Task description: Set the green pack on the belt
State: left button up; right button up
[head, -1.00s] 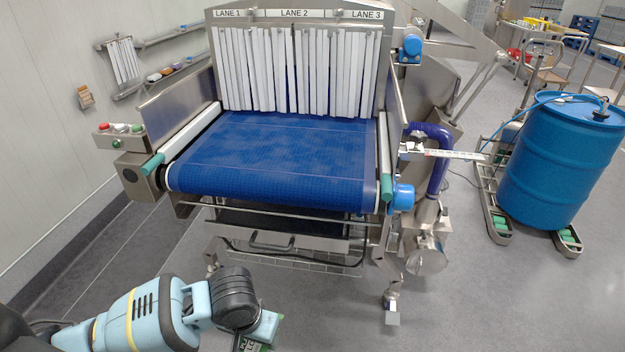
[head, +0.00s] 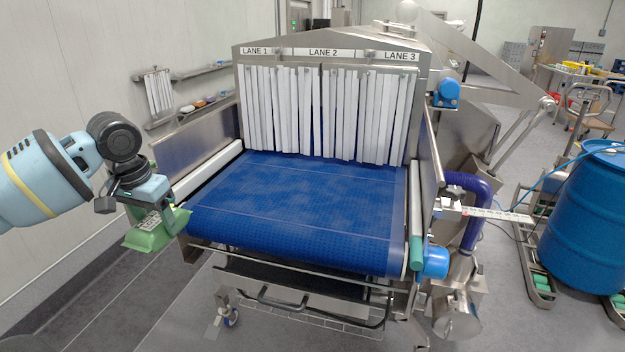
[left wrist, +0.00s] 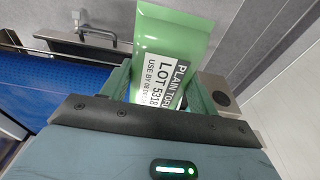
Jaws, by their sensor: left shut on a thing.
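The green pack (head: 158,228) hangs from my left gripper (head: 150,205) at the left front corner of the belt in the head view. The left gripper is shut on it. In the left wrist view the pack (left wrist: 172,45) sits between the fingers, with a white label reading LOT and USE BY. The blue belt (head: 300,200) is bare and runs back under the white strip curtain (head: 325,110). The pack is beside the belt's left edge; whether they touch I cannot tell. My right gripper is out of view.
Lane signs 1 to 3 (head: 323,52) are above the curtain. Steel side walls (head: 195,140) flank the belt. A blue motor (head: 432,262), a purple pipe (head: 470,205) and a blue drum (head: 590,220) stand to the right. The whole belt top is clear.

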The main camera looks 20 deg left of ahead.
aim_at(299, 185)
jog(key=i, duration=1.25)
